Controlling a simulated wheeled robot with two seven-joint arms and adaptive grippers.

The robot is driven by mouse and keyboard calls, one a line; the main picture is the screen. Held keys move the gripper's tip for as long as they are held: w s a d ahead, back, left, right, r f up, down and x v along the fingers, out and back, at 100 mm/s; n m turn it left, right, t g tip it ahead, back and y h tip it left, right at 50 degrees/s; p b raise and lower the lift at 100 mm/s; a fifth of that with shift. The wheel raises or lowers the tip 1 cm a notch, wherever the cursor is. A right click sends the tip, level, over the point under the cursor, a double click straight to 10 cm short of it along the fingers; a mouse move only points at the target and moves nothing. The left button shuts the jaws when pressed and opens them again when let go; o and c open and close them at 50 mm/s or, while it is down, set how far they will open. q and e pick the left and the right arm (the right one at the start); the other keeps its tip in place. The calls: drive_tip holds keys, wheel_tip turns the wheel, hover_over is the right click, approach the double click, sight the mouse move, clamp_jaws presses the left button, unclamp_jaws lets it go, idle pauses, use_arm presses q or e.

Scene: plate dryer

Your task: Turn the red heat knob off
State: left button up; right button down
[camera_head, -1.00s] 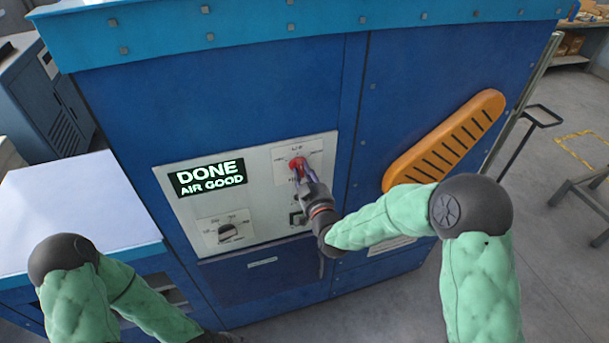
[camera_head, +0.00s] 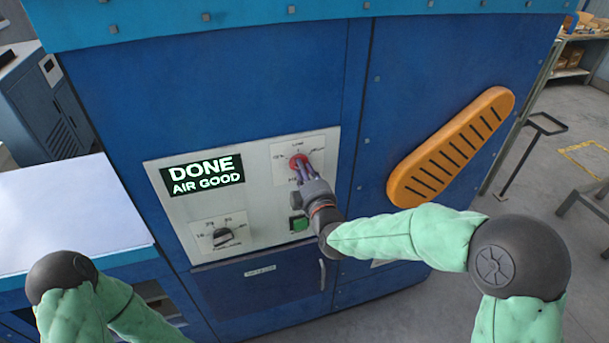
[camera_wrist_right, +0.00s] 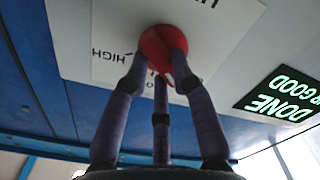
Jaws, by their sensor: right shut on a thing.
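The red heat knob (camera_head: 299,161) sits on the upper right of the pale control panel (camera_head: 262,222). In the right wrist view the knob (camera_wrist_right: 157,47) shows close up, with a pale pointer mark and the word HIGH on the plate to its left. My right gripper (camera_head: 302,169) is at the knob, its purple fingers shut around it; they also show in the right wrist view (camera_wrist_right: 160,75). The fingers hide part of the knob's dial. My left arm shows at the lower left, but its gripper is out of frame.
A display (camera_head: 202,176) reads DONE AIR GOOD. Below are a black dial knob (camera_head: 223,237) and a green button (camera_head: 299,224). An orange slotted handle (camera_head: 451,147) stands out from the blue machine at right. A pale-topped cabinet (camera_head: 70,215) is at left.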

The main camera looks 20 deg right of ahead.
drive_tip(key=shift+n, duration=0.8)
drive_tip(key=c, duration=1)
unclamp_jaws()
drive_tip(key=shift+a, duration=0.1)
drive_tip(key=shift+c, duration=0.2)
drive_tip(key=s, duration=1.2)
drive_tip(key=shift+d, duration=0.25)
